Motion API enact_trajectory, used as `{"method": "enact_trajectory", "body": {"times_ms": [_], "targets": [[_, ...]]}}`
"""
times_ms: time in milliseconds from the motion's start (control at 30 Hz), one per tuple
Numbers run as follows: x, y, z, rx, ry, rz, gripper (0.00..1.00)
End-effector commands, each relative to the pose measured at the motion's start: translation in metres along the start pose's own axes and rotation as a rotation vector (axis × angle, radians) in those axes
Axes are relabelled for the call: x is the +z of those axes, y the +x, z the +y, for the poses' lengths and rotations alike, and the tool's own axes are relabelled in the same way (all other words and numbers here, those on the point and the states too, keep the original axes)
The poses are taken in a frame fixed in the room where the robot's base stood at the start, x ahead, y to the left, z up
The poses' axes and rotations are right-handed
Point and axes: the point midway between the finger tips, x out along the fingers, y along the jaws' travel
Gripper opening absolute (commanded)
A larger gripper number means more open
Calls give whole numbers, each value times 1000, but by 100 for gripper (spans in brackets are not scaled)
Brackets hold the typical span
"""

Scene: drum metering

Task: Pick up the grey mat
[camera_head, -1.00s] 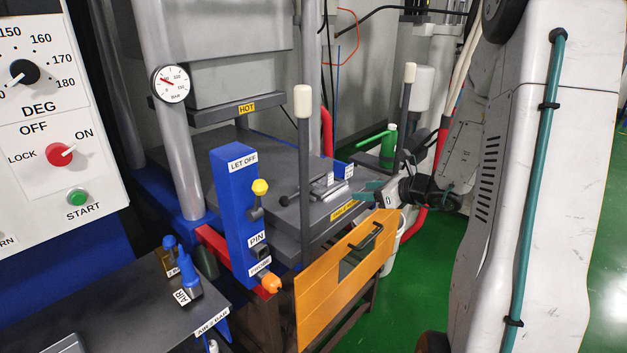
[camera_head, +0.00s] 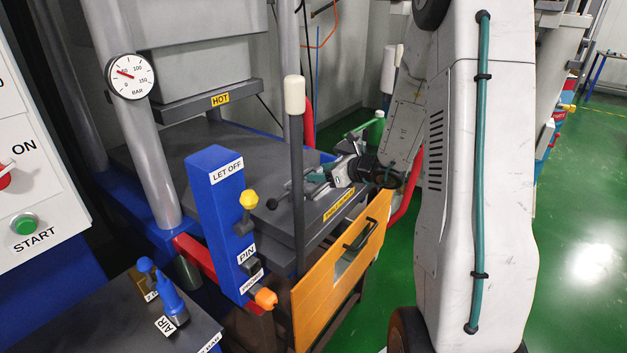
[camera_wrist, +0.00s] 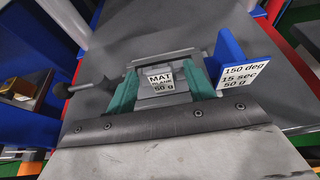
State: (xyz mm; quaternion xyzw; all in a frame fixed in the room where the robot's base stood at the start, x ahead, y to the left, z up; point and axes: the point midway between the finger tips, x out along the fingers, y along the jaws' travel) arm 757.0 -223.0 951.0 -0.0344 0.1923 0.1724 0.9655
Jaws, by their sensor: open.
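The grey mat (camera_wrist: 178,97) carries a white label reading "MAT", with "50 g" below. It lies on the dark grey press plate (camera_head: 262,182). In the wrist view my gripper (camera_wrist: 163,74) is open, with one teal finger on each side of the mat. I cannot tell whether the fingers touch it. In the head view my gripper (camera_head: 318,178) reaches in from the right, low over the plate, and mostly hides the mat.
A blue stand (camera_wrist: 230,52) with a "150 deg, 15 sec, 50 g" card is right of the mat. A black-knobbed handle (camera_wrist: 62,90) is on the left. An upright white-topped lever (camera_head: 295,95) and the blue "LET OFF" post (camera_head: 215,195) stand in front.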

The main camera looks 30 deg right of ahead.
Motion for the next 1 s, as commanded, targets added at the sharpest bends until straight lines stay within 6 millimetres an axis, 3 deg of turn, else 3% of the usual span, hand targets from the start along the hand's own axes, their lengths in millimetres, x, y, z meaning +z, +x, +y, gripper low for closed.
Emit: {"method": "enact_trajectory", "body": {"times_ms": [133,367,567,1000], "targets": [[0,15,0,0,1,0,53],[0,16,-2,-4,2,0,53],[-1,15,-3,-4,2,0,4],[6,12,-3,-5,0,-2,4]]}}
